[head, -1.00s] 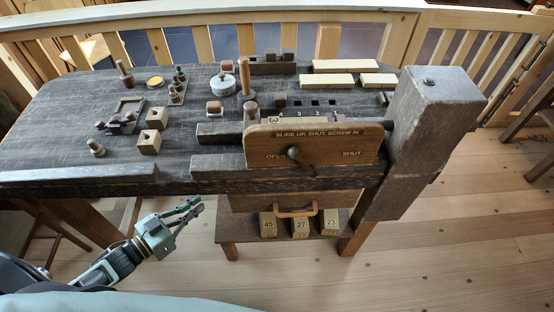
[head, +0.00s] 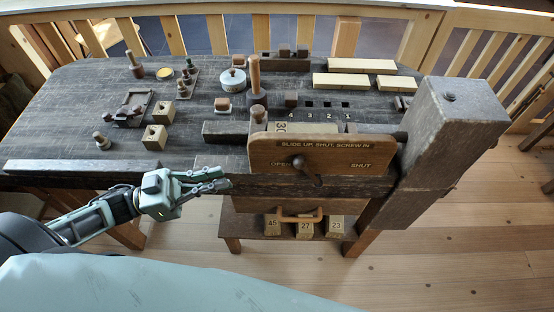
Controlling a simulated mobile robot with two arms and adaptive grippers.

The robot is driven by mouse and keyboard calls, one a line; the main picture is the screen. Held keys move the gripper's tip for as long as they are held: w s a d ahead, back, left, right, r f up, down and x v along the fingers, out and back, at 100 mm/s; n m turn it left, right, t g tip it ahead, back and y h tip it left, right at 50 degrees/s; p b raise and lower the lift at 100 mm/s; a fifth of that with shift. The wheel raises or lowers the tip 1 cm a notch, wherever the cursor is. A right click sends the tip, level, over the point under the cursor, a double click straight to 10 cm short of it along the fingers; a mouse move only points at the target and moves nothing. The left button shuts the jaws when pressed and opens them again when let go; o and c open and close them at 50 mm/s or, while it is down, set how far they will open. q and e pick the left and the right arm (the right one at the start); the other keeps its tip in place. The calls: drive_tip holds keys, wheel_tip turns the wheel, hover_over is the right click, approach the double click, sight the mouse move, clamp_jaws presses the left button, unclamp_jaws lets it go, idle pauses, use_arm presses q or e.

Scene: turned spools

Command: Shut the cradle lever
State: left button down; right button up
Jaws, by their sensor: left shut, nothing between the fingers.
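The cradle lever (head: 309,173) is a dark knobbed handle on the front of a brown wooden board (head: 350,152). The board is lettered "SLIDE UP, SHUT, SCREW IN", with "OPEN" at left and "SHUT" at right. The lever's knob lies toward the "OPEN" word and its other end points down and to the right. My left gripper (head: 222,181) is shut and empty, in front of the bench's front edge. It is to the left of the board and apart from the lever. My right gripper is not in view.
A large grey-brown post (head: 440,145) stands right of the board. Blocks numbered 45, 27 and 23 sit on a low shelf under a drawer with a wooden handle (head: 298,217). Small spools, blocks and a wooden mallet (head: 255,80) stand on the dark bench top (head: 80,100).

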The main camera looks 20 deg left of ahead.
use_arm(q)
drive_tip(key=p, duration=0.4)
approach(299, 159)
drive_tip(key=w+d, duration=0.1)
drive_tip(key=d, duration=0.1)
drive_tip(key=w+d, duration=0.1)
drive_tip(key=d, duration=0.1)
drive_tip(key=shift+w+f, duration=0.15)
drive_tip(key=shift+w, duration=0.2)
drive_tip(key=shift+w+d, duration=0.2)
drive_tip(key=shift+d, duration=0.25)
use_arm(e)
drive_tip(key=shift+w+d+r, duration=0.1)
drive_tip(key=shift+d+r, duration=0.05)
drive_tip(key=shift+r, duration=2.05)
